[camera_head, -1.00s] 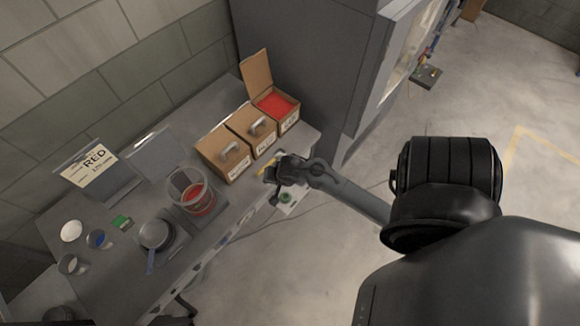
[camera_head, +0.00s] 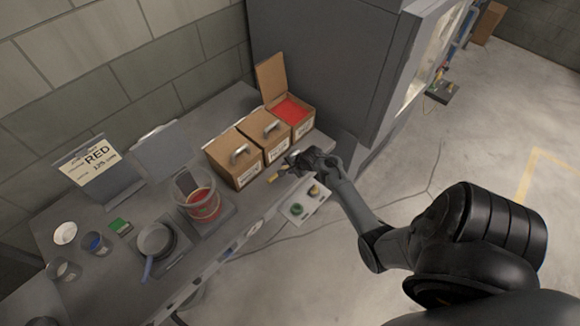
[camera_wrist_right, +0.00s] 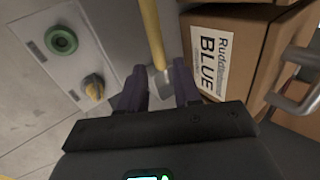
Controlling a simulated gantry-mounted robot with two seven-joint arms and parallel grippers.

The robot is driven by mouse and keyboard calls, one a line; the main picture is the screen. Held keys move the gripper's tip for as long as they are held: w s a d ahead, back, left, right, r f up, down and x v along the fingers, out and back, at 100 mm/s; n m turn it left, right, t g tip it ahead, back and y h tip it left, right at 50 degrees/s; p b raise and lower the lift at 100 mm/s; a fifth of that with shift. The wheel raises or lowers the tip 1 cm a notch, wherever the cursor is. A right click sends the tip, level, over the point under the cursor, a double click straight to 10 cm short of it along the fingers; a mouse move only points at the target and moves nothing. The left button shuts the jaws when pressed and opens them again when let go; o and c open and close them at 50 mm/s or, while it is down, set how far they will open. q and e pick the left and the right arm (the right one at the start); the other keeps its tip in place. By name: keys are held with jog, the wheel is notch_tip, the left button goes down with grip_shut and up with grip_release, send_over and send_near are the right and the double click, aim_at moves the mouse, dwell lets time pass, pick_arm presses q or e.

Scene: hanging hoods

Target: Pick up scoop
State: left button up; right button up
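The scoop (camera_wrist_right: 152,30) has a yellow handle and a small grey end (camera_wrist_right: 164,80), lying on the table's front strip beside the boxes. In the head view a short yellow piece of it (camera_head: 273,177) shows left of my right gripper (camera_head: 290,163). In the right wrist view my right gripper (camera_wrist_right: 160,88) is open, its two dark fingers apart. The scoop's grey end appears in the gap between the fingertips, with the handle running away from me. I cannot tell whether they touch. My left gripper is not in view.
Cardboard boxes stand behind my right gripper; one is labelled BLUE (camera_wrist_right: 225,50), and an open one holds red powder (camera_head: 291,110). A button panel (camera_head: 300,205) is at the table front. A clear bucket with red contents (camera_head: 203,205) and a pan (camera_head: 156,240) stand left.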

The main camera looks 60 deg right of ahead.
jog(key=shift+b+x, duration=0.6)
jog(key=shift+x, duration=2)
jog(key=shift+a+f, duration=0.1)
jog(key=shift+a, duration=0.05)
grip_shut()
